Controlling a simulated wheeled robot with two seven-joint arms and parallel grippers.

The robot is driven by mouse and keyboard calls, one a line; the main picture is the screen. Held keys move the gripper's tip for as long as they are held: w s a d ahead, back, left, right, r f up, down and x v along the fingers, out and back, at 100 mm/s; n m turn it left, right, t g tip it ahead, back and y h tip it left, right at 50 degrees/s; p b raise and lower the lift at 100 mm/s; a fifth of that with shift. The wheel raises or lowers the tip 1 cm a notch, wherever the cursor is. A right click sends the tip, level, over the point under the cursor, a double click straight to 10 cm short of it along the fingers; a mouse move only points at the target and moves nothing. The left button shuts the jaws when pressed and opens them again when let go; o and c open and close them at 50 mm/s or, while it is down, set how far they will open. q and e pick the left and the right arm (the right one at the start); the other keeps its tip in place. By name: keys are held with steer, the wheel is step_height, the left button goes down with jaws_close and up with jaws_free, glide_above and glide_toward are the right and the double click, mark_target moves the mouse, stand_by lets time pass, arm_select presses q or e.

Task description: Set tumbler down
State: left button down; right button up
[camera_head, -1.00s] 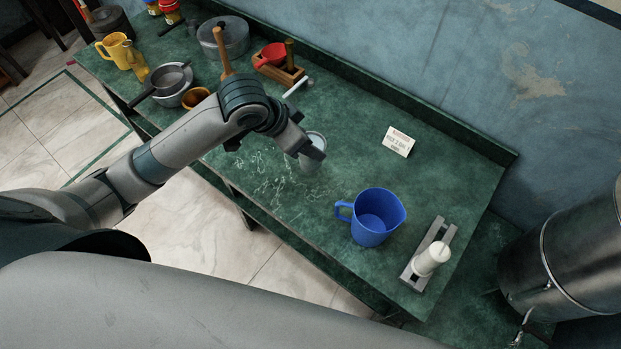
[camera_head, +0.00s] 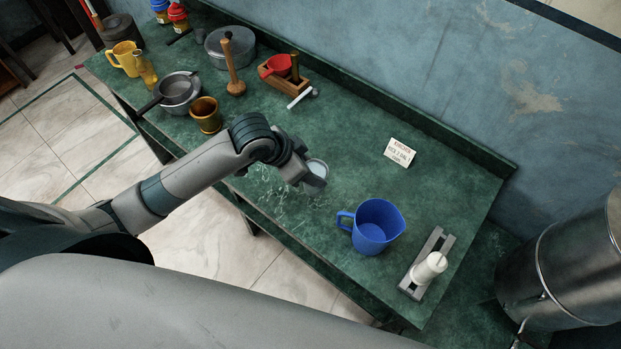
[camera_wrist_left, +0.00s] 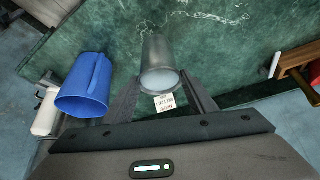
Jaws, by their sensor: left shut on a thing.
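The tumbler (camera_head: 317,169) is a grey metal cup, held by my left gripper (camera_head: 312,178) above the green counter (camera_head: 345,120). In the left wrist view the tumbler (camera_wrist_left: 158,62) stands between the two fingers of the left gripper (camera_wrist_left: 160,95), which are shut on it. Its round end faces the camera. In the head view the gripper hides much of its side, and I cannot tell how far its base is from the counter. My right gripper is not in view.
A blue jug (camera_head: 372,228) stands right of the gripper, near a grey holder with a white bottle (camera_head: 430,266). A brass mortar (camera_head: 206,115), pan and pots fill the left. Chalk-like marks lie on the counter below the gripper.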

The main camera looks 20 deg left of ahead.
arm_select(q)
steer(key=shift+f, duration=0.55)
steer(key=shift+f+p, duration=0.7)
steer(key=shift+f, duration=1.35)
steer(key=shift+f, duration=0.1)
steer(key=c, duration=0.8)
jaws_free()
steer(key=shift+o, duration=0.2)
